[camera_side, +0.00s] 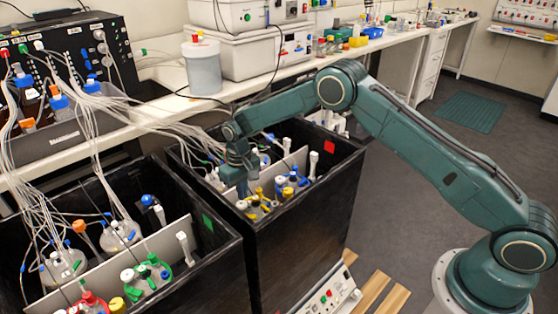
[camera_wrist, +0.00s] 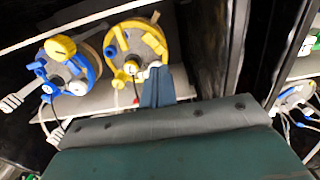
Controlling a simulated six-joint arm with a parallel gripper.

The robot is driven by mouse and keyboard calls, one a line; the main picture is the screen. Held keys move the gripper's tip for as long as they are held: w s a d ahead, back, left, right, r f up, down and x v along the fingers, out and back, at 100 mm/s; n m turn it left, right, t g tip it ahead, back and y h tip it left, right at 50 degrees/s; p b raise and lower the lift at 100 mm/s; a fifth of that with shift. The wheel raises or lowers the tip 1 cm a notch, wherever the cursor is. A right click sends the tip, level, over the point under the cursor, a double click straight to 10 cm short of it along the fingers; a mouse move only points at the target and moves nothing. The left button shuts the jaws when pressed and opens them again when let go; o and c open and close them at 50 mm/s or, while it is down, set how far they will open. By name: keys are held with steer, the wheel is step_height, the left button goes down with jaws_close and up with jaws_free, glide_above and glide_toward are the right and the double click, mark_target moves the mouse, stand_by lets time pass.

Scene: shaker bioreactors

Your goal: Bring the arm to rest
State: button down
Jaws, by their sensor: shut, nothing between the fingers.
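My gripper (camera_side: 240,186) points down into the right black shaker box (camera_side: 305,225), its arm reaching in from the right. Its fingers are together and hold nothing. In the wrist view the shut fingers (camera_wrist: 157,84) are beside the lower edge of a yellow-ringed vessel (camera_wrist: 150,47); I cannot tell whether they touch it. A blue-ringed vessel (camera_wrist: 88,58) with a yellow cap stands to its left. In the side view the gripper partly hides the vessels around it; yellow caps (camera_side: 254,214) show just right of the fingers.
A left shaker box (camera_side: 215,262) holds vessels with red, green and orange parts. Many thin tubes (camera_side: 110,130) run from the control unit (camera_side: 70,50) into both boxes. A bench (camera_side: 160,100) with instruments lies behind. Open floor (camera_side: 425,140) lies at the right.

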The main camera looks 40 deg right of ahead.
steer(key=shift+r, duration=0.1)
steer(key=s+d+r+t, duration=0.1)
steer(key=s+d+r, duration=0.2)
steer(key=s+r, duration=0.75)
steer(key=s+d+r+t, duration=0.2)
steer(key=s+r, duration=0.2)
steer(key=r, duration=1.3)
steer(key=s+d+r+t, duration=0.1)
steer(key=s+d, duration=0.1)
steer(key=s, duration=1.1)
steer(key=s+d+r+t, duration=0.1)
steer(key=s+d+r, duration=0.1)
steer(key=s, duration=1.1)
steer(key=shift+s+r+t, duration=0.2)
steer(key=shift+s+t, duration=0.1)
steer(key=shift+s, duration=0.05)
